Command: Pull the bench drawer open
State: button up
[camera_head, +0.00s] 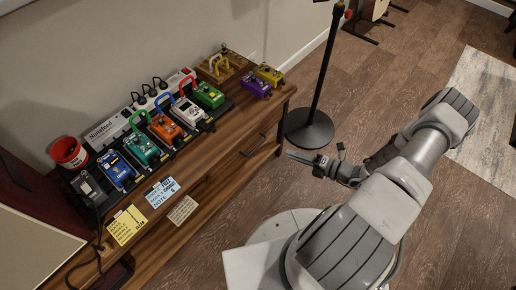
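The wooden bench (228,131) runs along the wall at the left in the head view. Its front shows a drawer (268,130) at the right end with a dark bar handle (253,145). The drawer fronts look flush with the bench. My gripper (304,158) is out in front of the bench, right of the right-hand handle and apart from it, pointing left. It is small and dark here, and its finger opening is unclear. No held object shows.
Several effect pedals (165,128), a power strip (110,128) and a red cup (69,153) stand on the bench. A black stand's round base (309,129) is on the floor close behind my gripper. The wooden floor in front of the bench is mostly clear.

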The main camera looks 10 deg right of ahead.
aim_at(258, 146)
notch_tip(258, 146, down, 6)
jog(key=s+m+t+h, duration=0.1)
jog(key=m+t+h, duration=0.1)
jog(key=m, duration=0.3)
jog(key=b+x, duration=0.3)
jog(key=x, duration=1.4)
jog(key=shift+w+a+r+b, duration=0.1)
jog(key=shift+a+b, duration=0.1)
jog(key=shift+b, duration=0.1)
grip_shut()
